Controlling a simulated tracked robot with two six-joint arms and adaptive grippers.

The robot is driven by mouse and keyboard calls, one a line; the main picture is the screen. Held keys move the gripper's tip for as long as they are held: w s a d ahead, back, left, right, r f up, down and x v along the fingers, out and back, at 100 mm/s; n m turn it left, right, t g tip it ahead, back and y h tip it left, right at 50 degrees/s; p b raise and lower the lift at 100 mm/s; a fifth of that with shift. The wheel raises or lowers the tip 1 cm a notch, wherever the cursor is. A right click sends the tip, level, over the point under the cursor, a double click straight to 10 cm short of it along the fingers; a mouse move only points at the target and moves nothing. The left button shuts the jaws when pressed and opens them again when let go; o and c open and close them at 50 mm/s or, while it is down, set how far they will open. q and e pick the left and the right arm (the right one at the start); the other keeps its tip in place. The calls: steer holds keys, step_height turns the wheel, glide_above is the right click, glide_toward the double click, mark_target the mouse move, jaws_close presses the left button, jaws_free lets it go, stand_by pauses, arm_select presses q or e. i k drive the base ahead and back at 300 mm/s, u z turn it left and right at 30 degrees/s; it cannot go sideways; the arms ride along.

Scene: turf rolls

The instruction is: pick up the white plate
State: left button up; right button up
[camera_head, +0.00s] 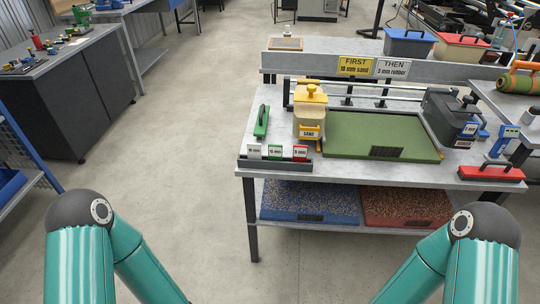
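A small white plate (254,151) with dark lettering stands upright in a dark rack (275,164) at the front left corner of the grey workbench. The lettering is too small to read surely. Only the teal links of my two arms show, at the bottom left and bottom right. Both grippers are out of the picture below, well away from the rack.
Behind the rack are a green-handled tool (262,121), a yellow sand container (310,112) and a green turf panel (375,134). A grey container (450,115) and a red tool (491,173) are on the right. Open floor lies before the bench.

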mark_target(254, 150)
steer(key=z, duration=0.1)
steer(key=i, duration=1)
steer(key=u, duration=0.05)
